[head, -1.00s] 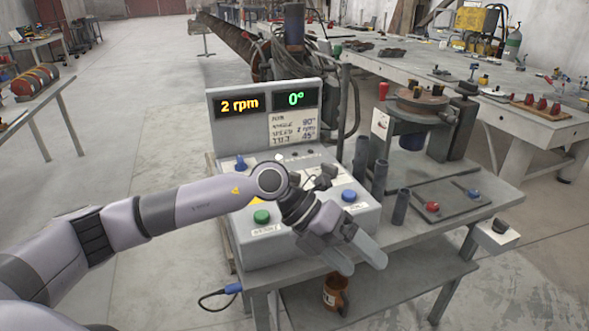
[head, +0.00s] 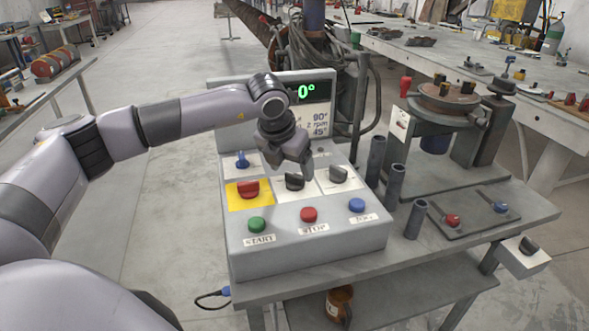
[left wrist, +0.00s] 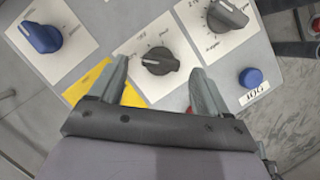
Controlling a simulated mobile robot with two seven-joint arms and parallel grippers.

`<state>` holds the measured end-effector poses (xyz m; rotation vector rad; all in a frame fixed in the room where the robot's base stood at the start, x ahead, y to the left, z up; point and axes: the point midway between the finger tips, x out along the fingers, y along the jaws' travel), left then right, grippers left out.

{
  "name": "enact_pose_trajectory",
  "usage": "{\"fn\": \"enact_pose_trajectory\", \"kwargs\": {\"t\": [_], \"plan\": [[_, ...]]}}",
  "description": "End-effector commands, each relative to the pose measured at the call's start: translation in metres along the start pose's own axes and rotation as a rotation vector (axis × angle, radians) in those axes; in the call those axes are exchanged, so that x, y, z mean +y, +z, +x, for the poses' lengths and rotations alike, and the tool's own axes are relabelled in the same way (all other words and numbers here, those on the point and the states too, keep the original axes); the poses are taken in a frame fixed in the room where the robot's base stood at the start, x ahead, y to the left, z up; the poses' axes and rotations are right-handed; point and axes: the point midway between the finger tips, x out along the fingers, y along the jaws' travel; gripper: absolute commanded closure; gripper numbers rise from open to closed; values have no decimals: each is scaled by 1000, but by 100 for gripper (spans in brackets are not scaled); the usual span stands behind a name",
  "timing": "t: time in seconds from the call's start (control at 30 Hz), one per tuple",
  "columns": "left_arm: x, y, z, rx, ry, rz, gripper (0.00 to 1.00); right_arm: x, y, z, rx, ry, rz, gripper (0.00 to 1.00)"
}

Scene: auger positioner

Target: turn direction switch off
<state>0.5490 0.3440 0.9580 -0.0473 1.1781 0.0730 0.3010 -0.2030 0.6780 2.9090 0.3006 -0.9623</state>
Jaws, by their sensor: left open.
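The grey control box (head: 305,246) stands on the bench. A black rotary knob (head: 294,183) sits in the middle of its sloped panel on a white plate; it also shows in the left wrist view (left wrist: 157,61). Its label is too small to read, so I cannot confirm it is the direction switch. My left gripper (head: 292,172) is over this knob, open and pointing down. In the left wrist view, its fingertips (left wrist: 159,68) appear on either side of the knob, with gaps; contact is not visible. My right gripper is not in view.
Nearby are a blue knob (head: 242,160), a red switch (head: 248,188) on yellow, a dark grey knob (head: 339,175), and green (head: 257,225), red (head: 308,214) and blue (head: 357,205) buttons. Dark upright tubes (head: 394,186) stand right of the box. My arm crosses before the display.

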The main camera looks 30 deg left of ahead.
Motion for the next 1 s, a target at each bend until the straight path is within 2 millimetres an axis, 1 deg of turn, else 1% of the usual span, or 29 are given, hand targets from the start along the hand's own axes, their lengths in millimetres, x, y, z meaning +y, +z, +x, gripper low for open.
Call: {"fn": "enact_pose_trajectory", "kwargs": {"t": [0.03, 0.1, 0.2, 0.5, 0.57, 0.6, 0.67, 0.7, 1.0], "plan": [[-1, 0, 7, 2, 0, 1, 23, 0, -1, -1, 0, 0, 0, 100], [-1, 0, 15, 1, 0, 1, 23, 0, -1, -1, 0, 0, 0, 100], [-1, 0, 22, 0, -1, 1, 23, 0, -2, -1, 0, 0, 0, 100], [-1, 0, 25, -1, -2, 2, 23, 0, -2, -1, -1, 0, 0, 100], [-1, 0, 25, -1, -2, 2, 43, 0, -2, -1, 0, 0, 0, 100], [-1, 0, 25, -1, -2, 2, 56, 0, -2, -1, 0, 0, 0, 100], [-1, 0, 25, -1, -2, 2, 75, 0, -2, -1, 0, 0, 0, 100], [-1, 0, 25, -1, -2, 2, 79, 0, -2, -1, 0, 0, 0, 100], [0, 0, 26, 0, -13, 30, 79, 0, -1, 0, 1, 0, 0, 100]]}}
